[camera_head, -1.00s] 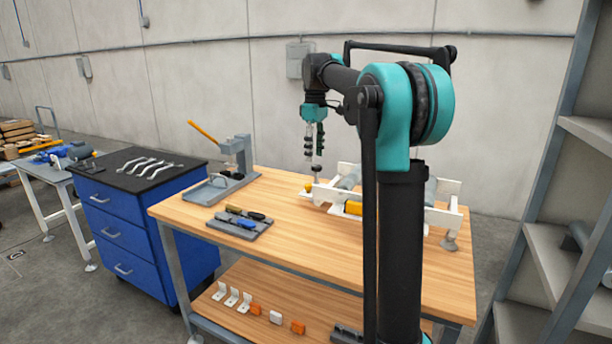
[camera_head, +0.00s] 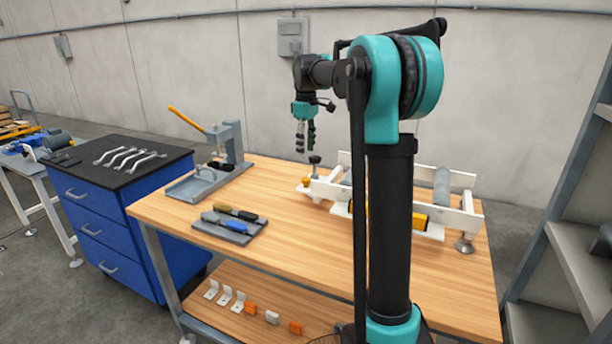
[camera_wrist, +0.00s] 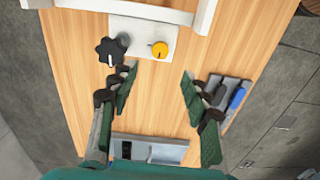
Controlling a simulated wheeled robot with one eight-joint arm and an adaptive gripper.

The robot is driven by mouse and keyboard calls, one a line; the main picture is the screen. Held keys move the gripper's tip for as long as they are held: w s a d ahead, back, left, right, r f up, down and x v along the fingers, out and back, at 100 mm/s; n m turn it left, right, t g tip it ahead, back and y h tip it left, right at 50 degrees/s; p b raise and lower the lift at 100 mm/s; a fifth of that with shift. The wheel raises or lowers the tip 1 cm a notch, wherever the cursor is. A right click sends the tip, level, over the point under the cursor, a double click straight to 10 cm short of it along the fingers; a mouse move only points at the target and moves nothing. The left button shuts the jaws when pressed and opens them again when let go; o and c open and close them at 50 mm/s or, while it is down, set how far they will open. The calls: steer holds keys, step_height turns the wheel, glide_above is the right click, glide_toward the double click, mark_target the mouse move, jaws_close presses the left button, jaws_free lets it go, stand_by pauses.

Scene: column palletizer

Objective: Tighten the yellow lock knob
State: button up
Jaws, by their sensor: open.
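The yellow lock knob (camera_wrist: 159,49) sits on a white plate (camera_wrist: 140,28) at the end of the white fixture. It is small in the head view (camera_head: 305,181), at the near left end of the fixture (camera_head: 328,191). A black star knob (camera_wrist: 110,50) stands to its left in the wrist view; it also shows in the head view (camera_head: 315,160). My gripper (camera_wrist: 158,76) is open and empty, with its green and dark fingers spread. It points down above the bench near the fixture's left end in the head view (camera_head: 305,147). Neither finger visibly touches the yellow knob.
A grey tray with screwdriver-like tools (camera_head: 232,226) lies on the wooden bench (camera_head: 290,250). A grey press with an orange lever (camera_head: 222,150) stands behind it. A blue cabinet (camera_head: 110,230) is at left, grey shelving (camera_head: 560,240) at right. The bench's front middle is clear.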

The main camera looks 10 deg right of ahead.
mark_target(306, 179)
step_height(306, 179, down, 10)
steer(key=shift+f, duration=0.25)
steer(key=shift+c, duration=0.4)
jaws_close()
